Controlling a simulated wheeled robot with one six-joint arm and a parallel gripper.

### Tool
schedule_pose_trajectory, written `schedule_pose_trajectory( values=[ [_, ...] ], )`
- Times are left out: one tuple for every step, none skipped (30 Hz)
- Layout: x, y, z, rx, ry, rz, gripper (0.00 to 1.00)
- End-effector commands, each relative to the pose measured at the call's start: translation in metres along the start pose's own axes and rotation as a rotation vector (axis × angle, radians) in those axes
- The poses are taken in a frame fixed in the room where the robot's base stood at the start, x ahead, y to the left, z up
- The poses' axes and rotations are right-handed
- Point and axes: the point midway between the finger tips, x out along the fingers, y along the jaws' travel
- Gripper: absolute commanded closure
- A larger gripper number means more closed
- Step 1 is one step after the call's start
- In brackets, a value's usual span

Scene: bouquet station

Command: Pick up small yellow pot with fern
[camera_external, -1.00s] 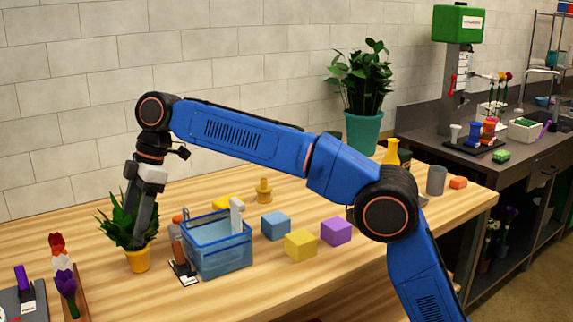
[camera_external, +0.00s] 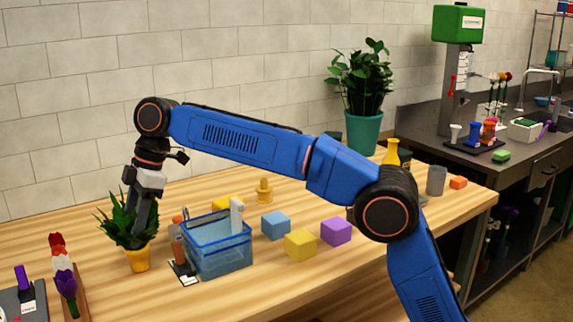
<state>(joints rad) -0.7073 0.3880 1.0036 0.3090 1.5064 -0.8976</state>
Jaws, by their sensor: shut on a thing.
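The small yellow pot (camera_external: 138,258) with its green fern (camera_external: 116,222) stands upright at the left part of the wooden table. My gripper (camera_external: 139,240) points down into the fern, just above and at the pot's rim. Its jaws are shut on the potted fern; the leaves partly hide the fingertips, so the exact contact point is not clear. The pot appears to rest on the table.
A blue basket (camera_external: 218,255) stands close to the right of the pot, with an orange-handled tool (camera_external: 178,245) between. Blue (camera_external: 276,225), yellow (camera_external: 300,243) and purple (camera_external: 336,231) blocks lie further right.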

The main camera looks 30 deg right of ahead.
Motion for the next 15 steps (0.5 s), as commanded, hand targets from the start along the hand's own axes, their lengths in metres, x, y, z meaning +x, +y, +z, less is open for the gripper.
schedule_pose_trajectory(
  values=[
    [-0.004,0.0,-0.002,-0.001,0.001,0.001,1.0],
    [-0.006,0.0,-0.003,-0.001,0.001,0.001,1.0],
    [-0.01,0.0,-0.005,-0.002,0.002,0.002,1.0],
    [-0.013,0.001,-0.006,-0.002,0.002,0.002,1.0],
    [-0.017,0.001,-0.008,-0.002,0.002,0.002,1.0],
    [-0.023,0.001,-0.01,-0.001,0.002,0.002,1.0],
    [-0.028,0.001,-0.012,-0.001,0.003,0.003,1.0],
    [-0.032,0.001,-0.014,-0.001,0.002,0.002,1.0],
    [-0.039,0.001,-0.017,-0.002,0.003,0.003,1.0],
    [-0.044,0.001,-0.019,-0.002,0.003,0.003,1.0],
    [-0.049,0.001,-0.021,-0.002,0.003,0.003,1.0],
    [-0.053,0.001,-0.023,-0.002,0.002,0.002,1.0],
    [-0.058,0.001,-0.025,-0.002,0.003,0.003,1.0],
    [-0.062,0.001,-0.026,-0.001,0.002,0.002,1.0],
    [-0.067,0.001,-0.028,-0.001,0.003,0.003,1.0]
  ],
)
